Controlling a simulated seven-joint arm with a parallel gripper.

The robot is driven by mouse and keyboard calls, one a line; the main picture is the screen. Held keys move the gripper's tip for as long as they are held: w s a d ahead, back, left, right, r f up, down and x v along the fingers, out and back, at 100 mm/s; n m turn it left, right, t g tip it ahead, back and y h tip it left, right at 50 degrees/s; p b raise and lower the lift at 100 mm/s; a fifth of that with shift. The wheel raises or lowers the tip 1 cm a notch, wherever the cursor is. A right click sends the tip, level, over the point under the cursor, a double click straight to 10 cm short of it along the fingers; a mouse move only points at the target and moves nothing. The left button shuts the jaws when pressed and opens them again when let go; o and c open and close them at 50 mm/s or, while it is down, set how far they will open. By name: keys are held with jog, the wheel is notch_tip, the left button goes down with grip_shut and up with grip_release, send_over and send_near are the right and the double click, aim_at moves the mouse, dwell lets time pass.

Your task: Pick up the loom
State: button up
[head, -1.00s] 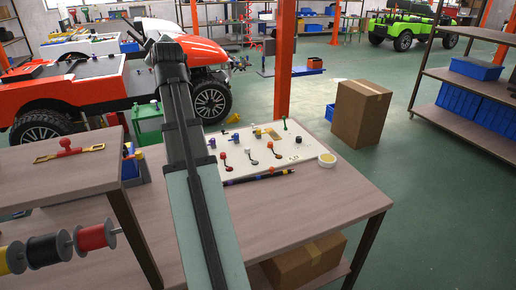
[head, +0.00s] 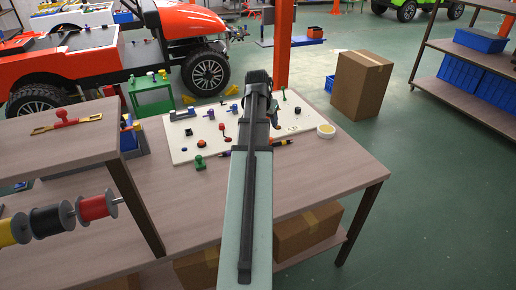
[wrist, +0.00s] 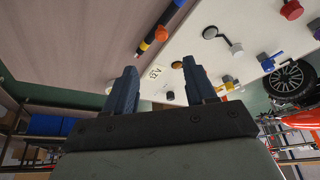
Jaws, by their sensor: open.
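The loom is a thin dark bundle with coloured bands. In the head view its right end (head: 284,141) shows along the front edge of the white board (head: 312,113), and my arm covers its middle. In the wrist view the loom (wrist: 160,34) shows orange, yellow and blue bands and lies beyond my fingertips, apart from them. My gripper (wrist: 160,64) is open, with nothing between its two dark fingers. In the head view my arm hides the fingers.
Pegs and clips stand on the board, including a green clip (head: 200,162) at its front edge. A tape roll (head: 326,131) sits at its right corner. A raised shelf (head: 75,142) with wire spools stands at left. The table's front right (head: 335,175) is clear.

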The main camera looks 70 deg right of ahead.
aim_at(271, 138)
jog(key=shift+x, duration=6.85)
jog(key=shift+w+a, duration=0.15)
jog(key=c, duration=1)
